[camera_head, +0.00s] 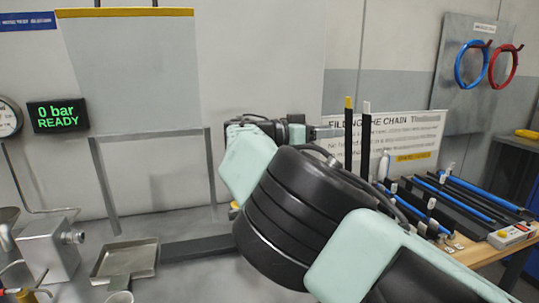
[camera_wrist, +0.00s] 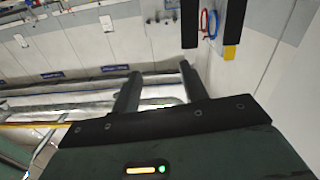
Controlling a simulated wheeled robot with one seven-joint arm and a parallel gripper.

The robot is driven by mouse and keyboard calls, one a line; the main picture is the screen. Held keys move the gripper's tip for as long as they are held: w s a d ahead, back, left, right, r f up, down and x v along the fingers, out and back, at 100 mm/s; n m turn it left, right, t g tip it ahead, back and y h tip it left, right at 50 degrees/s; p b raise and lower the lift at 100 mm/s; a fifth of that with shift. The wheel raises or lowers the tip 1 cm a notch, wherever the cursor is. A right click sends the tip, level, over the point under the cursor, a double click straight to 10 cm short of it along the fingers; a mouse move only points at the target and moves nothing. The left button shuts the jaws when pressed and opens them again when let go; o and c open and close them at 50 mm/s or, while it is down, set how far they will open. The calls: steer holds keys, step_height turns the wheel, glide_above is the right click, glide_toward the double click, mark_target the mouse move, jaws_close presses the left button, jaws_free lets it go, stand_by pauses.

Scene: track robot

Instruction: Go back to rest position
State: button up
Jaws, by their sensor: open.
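My gripper (camera_head: 328,132) shows in the head view at the end of my arm, past the large dark joint, pointing right. In the wrist view my gripper's two fingers (camera_wrist: 158,90) stand apart with nothing between them. It is open and empty. It is in the air to the left of two upright dark bars, one with a yellow tip (camera_head: 348,140) and one with a white tip (camera_head: 365,140). I cannot tell whether the gripper touches the bars. My arm hides part of the bench and wall behind it.
A bench (camera_head: 482,252) at right holds several blue and black bars (camera_head: 440,205) and a small control box (camera_head: 512,236). Blue (camera_head: 470,65) and red (camera_head: 504,66) rings hang on a panel. A display (camera_head: 58,115) reads "0 bar READY". A metal tray (camera_head: 125,260) sits lower left.

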steer(key=s+d+f+n+g+y, duration=0.2)
steer(key=d+f+n+g+y, duration=0.15)
steer(key=d+f, duration=0.4)
steer(key=s+d+f+n+y, duration=0.2)
steer(key=s+f+n+y, duration=0.2)
steer(key=s+f+y, duration=0.25)
steer(key=s+a+f+n+y, duration=0.1)
steer(key=s+a+n+y, duration=0.1)
steer(key=s, duration=0.9)
steer(key=s+a+n+y, duration=0.3)
steer(key=s+n, duration=0.4)
steer(key=s, duration=0.4)
steer(key=s+a+f+n+g+y, duration=0.1)
steer(key=s+a+n+y, duration=0.2)
steer(key=s, duration=0.8)
steer(key=shift+a+f+n, duration=0.3)
steer(key=shift+a+n, duration=0.15)
steer(key=shift+n, duration=0.5)
steer(key=shift+d, duration=0.15)
